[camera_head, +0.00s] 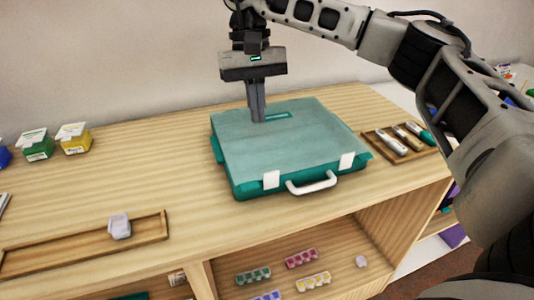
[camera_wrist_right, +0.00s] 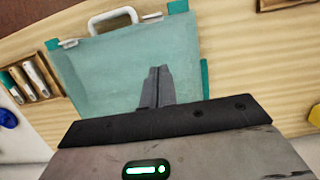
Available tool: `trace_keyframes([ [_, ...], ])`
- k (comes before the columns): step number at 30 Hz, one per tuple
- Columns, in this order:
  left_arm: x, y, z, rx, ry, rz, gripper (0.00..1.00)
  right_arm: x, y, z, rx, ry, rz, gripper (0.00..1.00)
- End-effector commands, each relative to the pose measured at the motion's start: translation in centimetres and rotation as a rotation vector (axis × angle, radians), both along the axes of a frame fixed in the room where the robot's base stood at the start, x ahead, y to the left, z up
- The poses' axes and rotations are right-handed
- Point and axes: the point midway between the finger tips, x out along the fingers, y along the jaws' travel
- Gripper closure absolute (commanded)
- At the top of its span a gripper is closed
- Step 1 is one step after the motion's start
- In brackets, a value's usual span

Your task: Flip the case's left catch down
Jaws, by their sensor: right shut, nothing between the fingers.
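The teal case (camera_head: 280,140) lies on the wooden counter with its lid down. Its white left catch (camera_head: 271,180) and white right catch (camera_head: 346,161) sit at the lid's front edge, either side of the white handle (camera_head: 312,184). Both catches look alike; I cannot tell surely how far each is tilted. In the right wrist view the case is turned round, so the left catch (camera_wrist_right: 152,17) shows right of the handle (camera_wrist_right: 112,20). My right gripper (camera_head: 257,120) is shut and empty, pointing down over the lid's rear, away from the catches. My left gripper is out of view.
A shallow tray (camera_head: 60,256) with a pale block (camera_head: 120,226) is at front left.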

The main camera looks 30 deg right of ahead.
Motion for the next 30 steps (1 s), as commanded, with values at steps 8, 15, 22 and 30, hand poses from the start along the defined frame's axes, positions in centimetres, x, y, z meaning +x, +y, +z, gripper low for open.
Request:
trace_keyframes([
  [8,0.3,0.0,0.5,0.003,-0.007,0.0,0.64,-1.5,0.3,-5.9,-0.001,0.004,0.0,1.0],
  [15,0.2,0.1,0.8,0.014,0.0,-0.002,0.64,-4.2,1.0,-6.9,-0.001,0.0,0.0,1.0],
  [22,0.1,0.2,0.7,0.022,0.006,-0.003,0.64,-5.6,1.4,-7.0,0.0,0.001,-0.003,1.0],
  [30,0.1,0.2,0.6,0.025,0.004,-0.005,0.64,-5.6,1.4,-7.0,0.0,0.0,-0.003,1.0],
])
